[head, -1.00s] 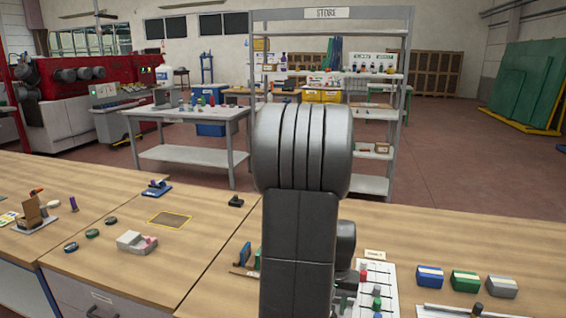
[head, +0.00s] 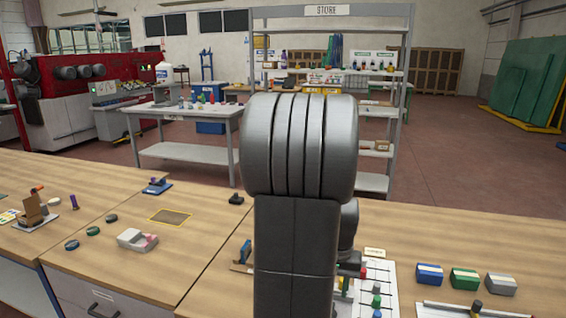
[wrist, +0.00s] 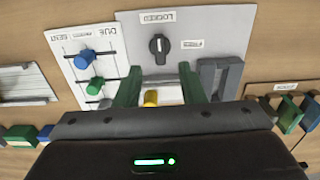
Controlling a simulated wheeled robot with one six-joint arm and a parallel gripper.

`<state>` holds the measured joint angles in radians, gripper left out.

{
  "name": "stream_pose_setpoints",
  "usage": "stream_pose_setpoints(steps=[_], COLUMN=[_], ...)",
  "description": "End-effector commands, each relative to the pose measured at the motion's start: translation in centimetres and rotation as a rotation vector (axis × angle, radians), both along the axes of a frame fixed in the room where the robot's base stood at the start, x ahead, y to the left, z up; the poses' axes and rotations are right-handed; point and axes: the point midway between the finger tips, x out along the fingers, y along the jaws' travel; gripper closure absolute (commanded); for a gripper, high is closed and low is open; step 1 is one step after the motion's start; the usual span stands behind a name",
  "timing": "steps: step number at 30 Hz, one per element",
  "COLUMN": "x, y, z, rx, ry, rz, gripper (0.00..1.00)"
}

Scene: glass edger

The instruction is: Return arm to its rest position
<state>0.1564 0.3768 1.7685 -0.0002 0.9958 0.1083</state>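My gripper (wrist: 158,88) shows in the wrist view with its two green fingers spread apart. Nothing is held between them. A yellow peg (wrist: 151,98) shows in the gap, clear of both fingers as far as I can see. Beyond the fingertips is a light panel (wrist: 208,36) with a black rotary knob (wrist: 159,46). In the head view my own arm stands upright in the middle and hides my gripper.
A white board (wrist: 70,46) with blue and green pegs lies left of the fingers. A grey block (wrist: 220,75) is to the right. In the head view, blue (head: 429,275), green (head: 465,279) and grey (head: 501,284) boxes sit on the bench at right.

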Motion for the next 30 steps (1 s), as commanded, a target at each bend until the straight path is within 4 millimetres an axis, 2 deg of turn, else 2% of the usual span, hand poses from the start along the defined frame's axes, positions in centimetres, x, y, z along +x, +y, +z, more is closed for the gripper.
stream_pose_setpoints(steps=[1, 11, 15, 30], x=[0.1, 0.1, -0.1, -0.1], y=[0.0, 0.0, 0.0, 0.0], z=[1.2, 7.8, 4.5, -5.5], rx=[-0.001, -0.002, 0.001, 0.001], ry=[-0.006, -0.006, 0.006, 0.006], rz=[0.0, 0.001, 0.001, 0.0], gripper=[0.64, 0.64, 0.64, 0.64])
